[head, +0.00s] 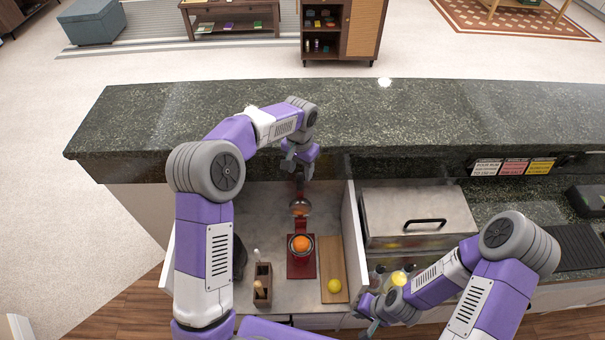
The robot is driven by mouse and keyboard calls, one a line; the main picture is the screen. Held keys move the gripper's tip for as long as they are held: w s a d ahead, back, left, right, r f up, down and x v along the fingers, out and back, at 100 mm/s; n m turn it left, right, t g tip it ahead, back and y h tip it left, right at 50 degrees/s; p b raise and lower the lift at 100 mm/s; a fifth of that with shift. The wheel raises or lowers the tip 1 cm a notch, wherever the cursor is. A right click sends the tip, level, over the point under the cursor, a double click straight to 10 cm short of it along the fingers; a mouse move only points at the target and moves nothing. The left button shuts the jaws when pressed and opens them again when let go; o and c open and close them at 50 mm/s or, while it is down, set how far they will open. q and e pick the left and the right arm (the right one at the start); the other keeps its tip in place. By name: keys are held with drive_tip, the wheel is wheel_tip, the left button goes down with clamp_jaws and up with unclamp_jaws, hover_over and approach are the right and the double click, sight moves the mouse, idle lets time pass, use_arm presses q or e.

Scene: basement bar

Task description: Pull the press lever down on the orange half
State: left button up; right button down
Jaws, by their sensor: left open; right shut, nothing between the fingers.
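The red citrus press (302,268) stands on the lower counter, with the orange half (301,243) in its cup. Its metal press head (300,207) is raised and tilted back behind the orange, clear of it. The slim reddish lever (299,182) rises from the head toward my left gripper. My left gripper (297,168) is open above and behind the press, at the lever's upper end; whether it touches the lever I cannot tell. My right gripper (366,312) is shut and empty, low at the right, away from the press.
A cutting board (331,252) with a yellow lemon (334,286) lies right of the press. A wooden utensil holder (262,287) stands left of it. A lidded metal box (420,205) is farther right. The raised dark stone bar (390,120) runs behind.

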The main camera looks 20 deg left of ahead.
sight(300, 190)
use_arm(q)
drive_tip(key=shift+w+f, duration=0.2)
drive_tip(key=shift+f, duration=0.15)
drive_tip(key=shift+s+f, duration=0.15)
drive_tip(key=shift+f, duration=0.2)
drive_tip(key=shift+s+f, duration=0.2)
drive_tip(key=shift+f, duration=2.9)
clamp_jaws()
